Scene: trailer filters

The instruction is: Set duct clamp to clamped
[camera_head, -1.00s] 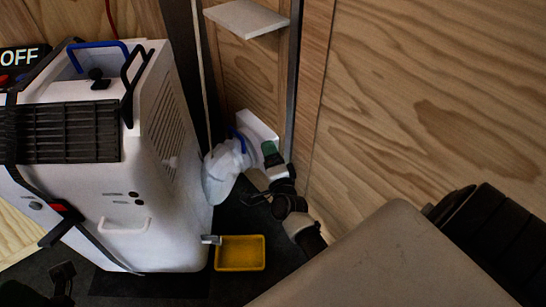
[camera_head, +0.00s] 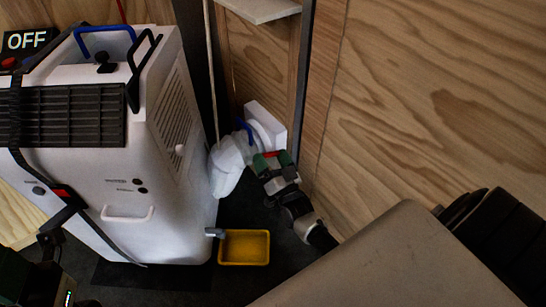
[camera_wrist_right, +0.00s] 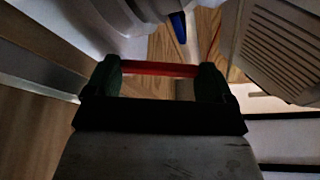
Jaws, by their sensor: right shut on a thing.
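The white duct (camera_head: 228,163) runs from the white machine's side to a pale collar on the wall, where a blue curved part (camera_head: 245,130) shows. The blue part also shows at the top of the right wrist view (camera_wrist_right: 178,27). My right gripper (camera_head: 273,160) is at the duct's wall end. Its green fingertips are shut on a red bar (camera_wrist_right: 158,69), which spans between them in the right wrist view. Whether the bar belongs to the duct clamp is not clear. My left gripper (camera_head: 50,242) shows only as a dark shape at the lower left; its jaws are unclear.
The white machine (camera_head: 122,185) with a black grille and straps fills the left. An OFF sign (camera_head: 27,40) is behind it. A yellow tray (camera_head: 244,247) lies on the dark floor. A pale shelf (camera_head: 262,9) and wood walls close off the corner.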

